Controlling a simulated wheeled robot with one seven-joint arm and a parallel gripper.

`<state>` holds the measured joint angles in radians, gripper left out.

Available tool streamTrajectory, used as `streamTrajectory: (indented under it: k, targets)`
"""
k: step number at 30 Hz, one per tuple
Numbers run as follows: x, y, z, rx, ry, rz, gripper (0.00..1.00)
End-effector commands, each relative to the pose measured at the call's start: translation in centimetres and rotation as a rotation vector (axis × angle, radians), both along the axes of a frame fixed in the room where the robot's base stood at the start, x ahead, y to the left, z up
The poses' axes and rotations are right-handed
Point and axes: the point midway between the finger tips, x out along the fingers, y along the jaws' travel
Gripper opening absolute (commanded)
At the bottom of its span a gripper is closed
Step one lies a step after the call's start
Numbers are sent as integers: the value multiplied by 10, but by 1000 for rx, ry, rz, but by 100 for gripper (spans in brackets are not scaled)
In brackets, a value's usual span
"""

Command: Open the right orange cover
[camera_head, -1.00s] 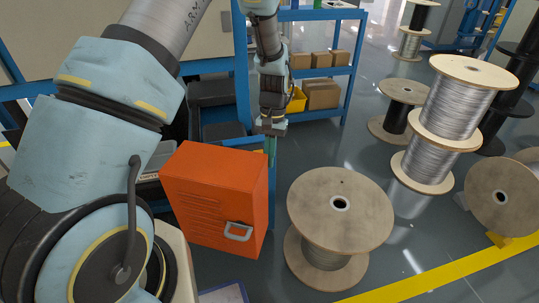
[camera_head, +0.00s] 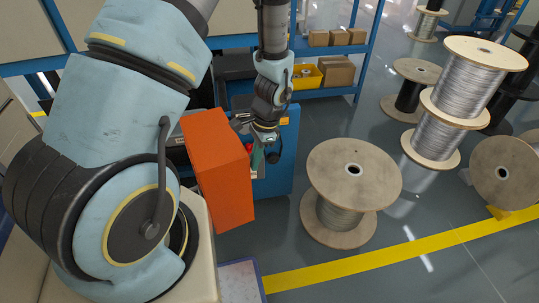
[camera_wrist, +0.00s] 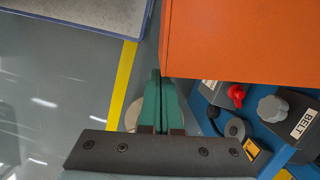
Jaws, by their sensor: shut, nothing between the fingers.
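The orange cover (camera_head: 215,170) stands swung out from the blue machine panel (camera_head: 284,160), with controls exposed on its right. Its handle is hidden in the head view. In the wrist view the cover (camera_wrist: 245,38) fills the upper right. My gripper (camera_head: 257,160) is beside the cover's right edge, on the side of the exposed panel. In the wrist view its green fingers (camera_wrist: 155,77) are together and empty, near the cover's lower left corner. I cannot tell whether they touch it.
A red knob (camera_wrist: 236,94) and a grey knob (camera_wrist: 271,108) sit near a BELT label on the panel, to the right of my fingers. A wooden cable spool (camera_head: 352,185) stands right of the machine. Shelves with boxes (camera_head: 335,72) are behind.

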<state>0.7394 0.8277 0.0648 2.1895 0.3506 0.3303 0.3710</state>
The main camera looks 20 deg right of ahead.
Motion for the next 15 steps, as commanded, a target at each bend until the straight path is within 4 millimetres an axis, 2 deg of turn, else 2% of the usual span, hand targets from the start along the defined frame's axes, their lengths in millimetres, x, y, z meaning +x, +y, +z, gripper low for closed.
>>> streamTrajectory:
  k: [6, 15]
  targets:
    - [-4, 25, 0, 2, 1, -108, 0]
    - [-5, 38, 0, 0, 0, -167, 0]
